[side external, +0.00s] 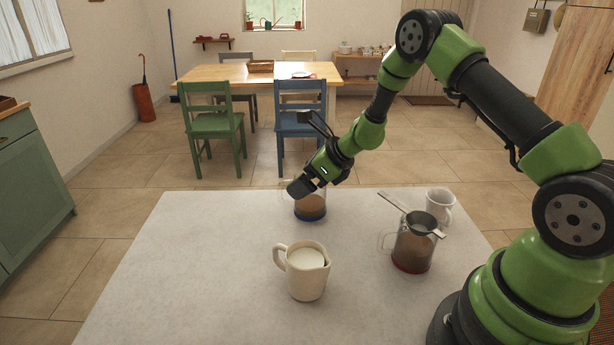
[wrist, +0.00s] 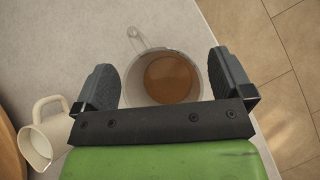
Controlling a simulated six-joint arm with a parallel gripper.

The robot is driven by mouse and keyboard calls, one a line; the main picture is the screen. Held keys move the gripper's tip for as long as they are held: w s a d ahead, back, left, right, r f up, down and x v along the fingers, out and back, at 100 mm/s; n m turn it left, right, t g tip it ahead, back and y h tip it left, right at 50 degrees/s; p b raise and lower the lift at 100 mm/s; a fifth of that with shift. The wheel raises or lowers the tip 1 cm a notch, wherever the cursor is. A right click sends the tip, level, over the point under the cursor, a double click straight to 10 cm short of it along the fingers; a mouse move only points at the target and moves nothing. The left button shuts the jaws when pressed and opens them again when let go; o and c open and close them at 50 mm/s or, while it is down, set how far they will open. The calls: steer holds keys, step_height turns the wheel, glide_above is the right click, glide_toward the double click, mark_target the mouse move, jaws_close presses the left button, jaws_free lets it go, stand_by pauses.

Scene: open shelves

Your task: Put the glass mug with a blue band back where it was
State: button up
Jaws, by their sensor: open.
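The glass mug with a blue band (side external: 311,209) stands upright near the far edge of the white table, with brown liquid inside. In the wrist view the mug (wrist: 136,82) sits between the fingers of my gripper (wrist: 165,85), its handle pointing away at the top. My gripper (side external: 301,187) is open, at the mug's rim from above. I see gaps between the fingers and the mug's wall in the wrist view. My gripper hides part of the mug's upper side in the side view.
A cream pitcher of milk (side external: 307,272) stands at the front middle. A glass mug with a red band (side external: 411,252) has a metal strainer (side external: 420,222) on top. The table's left part (side external: 200,260) is clear.

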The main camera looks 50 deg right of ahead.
steer(key=shift+s+r, duration=0.1)
steer(key=shift+r, duration=0.1)
steer(key=v, duration=1.1)
steer(key=s+a+r+n+g+y, duration=0.1)
steer(key=s+a+r+n, duration=0.2)
steer(key=a+r+n, duration=0.25)
steer(key=s+a+r+n+y, duration=0.1)
steer(key=s+a+r+n, duration=0.25)
steer(key=r+n, duration=0.3)
steer(key=s+a+r+n+h, duration=0.1)
steer(key=s+r+n, duration=0.1)
steer(key=s+n, duration=0.5)
steer(key=s+a+r+n+h, duration=0.2)
steer(key=s+n, duration=0.5)
steer(key=n, duration=0.1)
steer(key=shift+a+n, duration=0.25)
steer(key=shift+n, duration=0.05)
